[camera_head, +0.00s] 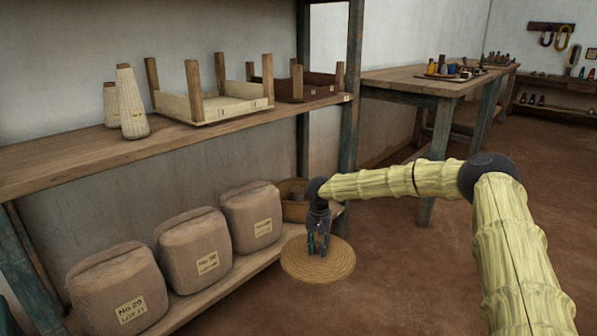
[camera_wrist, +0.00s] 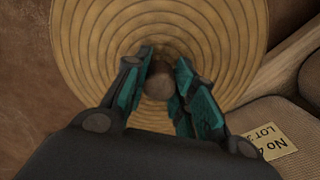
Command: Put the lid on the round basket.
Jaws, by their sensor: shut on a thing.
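The lid (camera_head: 318,266) is a round, woven, straw-coloured disc. It hangs roughly level in front of the lower shelf, and its coiled rings fill much of the wrist view (camera_wrist: 91,40). My gripper (camera_head: 318,248) is above its centre. In the wrist view its two fingers (camera_wrist: 160,84) are shut on the lid's small round brown knob (camera_wrist: 160,86). The round basket (camera_head: 294,209) stands on the lower shelf, behind and a little left of my gripper, right of the sacks. Its top looks open, with something greyish inside. My wrist and the lid hide part of it.
Several brown labelled sacks (camera_head: 252,216) fill the lower shelf (camera_head: 232,268) left of the basket. The upper shelf (camera_head: 60,158) holds thread cones (camera_head: 131,103) and trays with upright posts (camera_head: 215,98). A blue-green shelf post (camera_head: 350,90) stands near the basket. The floor at right is clear.

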